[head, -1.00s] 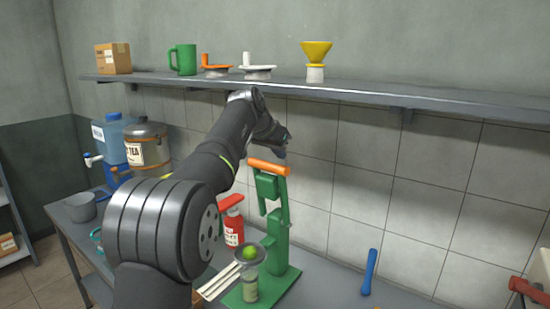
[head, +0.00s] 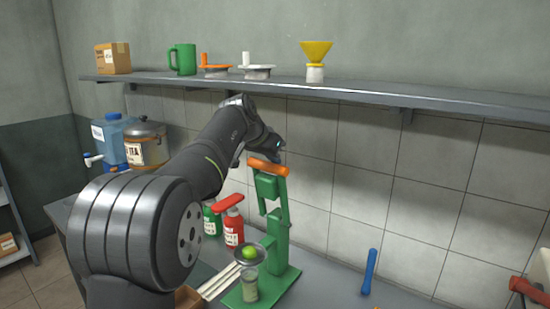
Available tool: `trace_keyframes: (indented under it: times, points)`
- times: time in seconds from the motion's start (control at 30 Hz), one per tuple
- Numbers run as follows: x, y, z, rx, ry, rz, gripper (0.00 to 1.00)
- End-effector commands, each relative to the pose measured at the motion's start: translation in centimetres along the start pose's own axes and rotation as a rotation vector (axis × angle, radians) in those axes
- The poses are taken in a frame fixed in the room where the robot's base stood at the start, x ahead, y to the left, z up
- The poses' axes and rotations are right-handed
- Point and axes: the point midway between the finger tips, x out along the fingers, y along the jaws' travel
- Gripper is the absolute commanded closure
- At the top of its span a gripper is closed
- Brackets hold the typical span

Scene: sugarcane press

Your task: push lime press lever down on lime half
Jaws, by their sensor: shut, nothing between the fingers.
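The green lime press (head: 277,235) stands on the counter. Its lever has an orange handle (head: 268,167) at the top and is raised. The green lime half (head: 250,253) sits in the grey cup (head: 239,257) of the press, below the raised lever. A clear glass (head: 250,287) stands under the cup on the green base. My gripper (head: 276,154) is shut and empty, just above and behind the orange handle. Its fingertips are small and partly hidden by the handle, so I cannot tell whether they touch it.
A red bottle (head: 233,228), a green bottle (head: 212,221) and pale sticks (head: 220,280) are left of the press. A long shelf (head: 350,93) runs above. Counter between press and blue tool is clear.

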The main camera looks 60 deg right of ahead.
Motion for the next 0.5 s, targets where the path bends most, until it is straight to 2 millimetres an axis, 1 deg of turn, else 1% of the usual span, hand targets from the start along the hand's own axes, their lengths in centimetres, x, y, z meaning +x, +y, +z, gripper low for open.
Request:
trace_keyframes:
  times: [0.17,0.5]
  points:
    - [-0.9,0.0,1.3,-0.002,0.056,-0.001,1.0]
    - [-2.5,0.0,4.9,-0.004,0.224,-0.001,1.0]
